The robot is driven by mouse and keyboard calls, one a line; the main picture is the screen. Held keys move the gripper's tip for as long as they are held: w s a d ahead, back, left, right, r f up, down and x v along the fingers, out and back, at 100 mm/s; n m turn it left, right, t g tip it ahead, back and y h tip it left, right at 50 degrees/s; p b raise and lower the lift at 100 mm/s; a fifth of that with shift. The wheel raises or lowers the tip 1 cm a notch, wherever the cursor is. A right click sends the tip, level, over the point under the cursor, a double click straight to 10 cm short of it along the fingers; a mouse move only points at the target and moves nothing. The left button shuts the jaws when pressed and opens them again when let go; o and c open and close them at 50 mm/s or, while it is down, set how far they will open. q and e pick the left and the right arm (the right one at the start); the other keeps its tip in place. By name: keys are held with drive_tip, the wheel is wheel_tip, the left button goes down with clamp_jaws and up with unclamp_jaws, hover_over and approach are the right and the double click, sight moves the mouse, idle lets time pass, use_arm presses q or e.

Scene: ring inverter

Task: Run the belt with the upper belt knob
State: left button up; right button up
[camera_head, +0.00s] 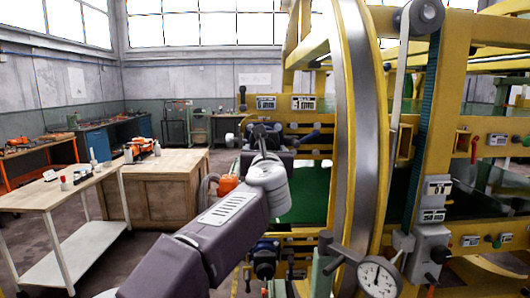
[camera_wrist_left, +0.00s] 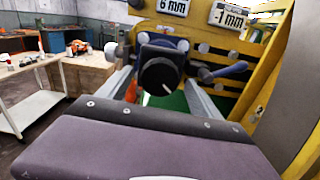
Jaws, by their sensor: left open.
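A round black knob (camera_wrist_left: 158,76) with a pale index line sits on a dark block in the left wrist view. It appears to be the upper belt knob; the head view shows this dark block (camera_head: 280,158) partly behind my wrist. My left gripper (camera_wrist_left: 163,82) is open, with one finger on each side of the knob. I cannot tell whether the fingers touch it. In the head view my left gripper (camera_head: 264,138) is in front of the block, its fingers hard to make out. A similar dark knob (camera_head: 264,262) sits lower on the machine. My right gripper is out of view.
The yellow ring frame (camera_head: 366,130) stands right of my gripper. Two displays above the knob read 6 mm (camera_wrist_left: 173,6) and -1 mm (camera_wrist_left: 229,17). A dial gauge (camera_head: 380,277) is at lower right. A wooden cabinet (camera_head: 160,185) and a table (camera_head: 60,190) stand left.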

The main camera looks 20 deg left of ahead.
use_arm(q)
drive_tip(key=b+v, duration=0.1)
drive_tip(key=v, duration=0.6)
drive_tip(key=shift+s, duration=0.25)
